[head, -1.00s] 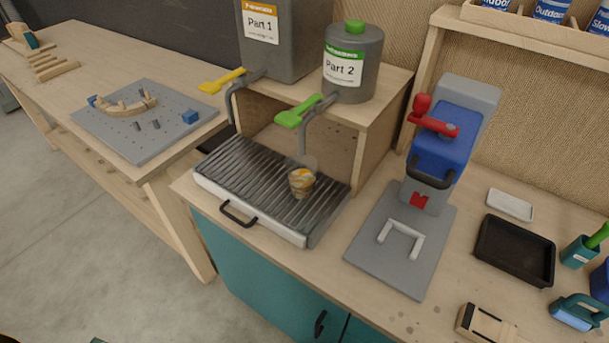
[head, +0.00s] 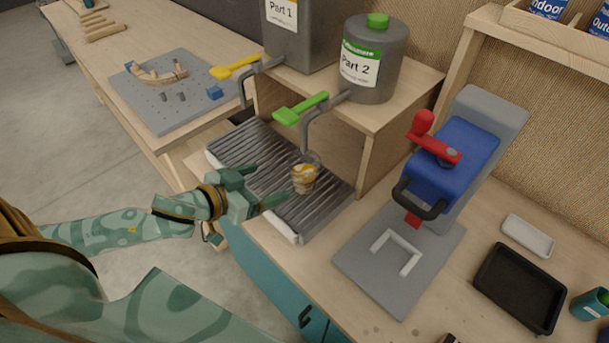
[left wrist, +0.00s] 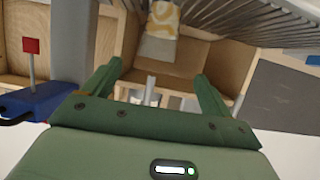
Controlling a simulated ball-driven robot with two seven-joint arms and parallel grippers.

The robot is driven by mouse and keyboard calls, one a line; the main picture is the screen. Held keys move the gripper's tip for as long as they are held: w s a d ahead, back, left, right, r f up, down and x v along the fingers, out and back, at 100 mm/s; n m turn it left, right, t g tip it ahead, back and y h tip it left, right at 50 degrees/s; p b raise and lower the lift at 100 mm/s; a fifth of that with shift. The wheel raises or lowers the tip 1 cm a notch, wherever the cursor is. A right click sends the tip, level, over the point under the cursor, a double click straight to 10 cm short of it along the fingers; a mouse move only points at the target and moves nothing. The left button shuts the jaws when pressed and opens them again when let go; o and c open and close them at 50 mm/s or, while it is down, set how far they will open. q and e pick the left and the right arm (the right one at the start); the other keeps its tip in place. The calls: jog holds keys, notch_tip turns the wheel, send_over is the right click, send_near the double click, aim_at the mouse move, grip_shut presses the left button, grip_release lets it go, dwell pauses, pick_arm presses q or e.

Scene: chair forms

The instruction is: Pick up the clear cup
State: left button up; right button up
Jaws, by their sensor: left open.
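The clear cup (head: 305,176) stands on the ribbed metal drip tray (head: 253,150), below the spout with the green lever. Yellowish-orange content shows inside it. My left gripper (head: 272,186) is open and empty, over the front part of the tray, to the left of the cup and apart from it. In the left wrist view the cup (left wrist: 163,18) appears at the top, beyond the open fingers (left wrist: 155,80), and its upper part is cut off by the frame edge. My right gripper is not in view.
Two grey containers stand on the wooden shelf: Part 1 (head: 300,40) with a yellow lever and Part 2 (head: 375,75) with a green lever (head: 300,110). A blue press (head: 450,165) with a red handle stands to the right. A black tray (head: 520,288) lies further right.

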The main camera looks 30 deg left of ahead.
aim_at(293, 172)
pick_arm(q)
jog(key=b+x, duration=0.1)
jog(key=x, duration=0.6)
jog(key=shift+r, duration=0.1)
jog(key=x, duration=0.6)
jog(key=shift+w+d+b, duration=0.2)
jog(key=shift+b, duration=0.2)
jog(key=shift+s, duration=0.1)
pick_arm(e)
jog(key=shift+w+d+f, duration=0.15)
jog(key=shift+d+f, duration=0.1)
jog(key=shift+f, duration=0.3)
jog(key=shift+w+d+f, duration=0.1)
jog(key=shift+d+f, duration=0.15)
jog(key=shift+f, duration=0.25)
pick_arm(q)
jog(key=c, duration=0.8)
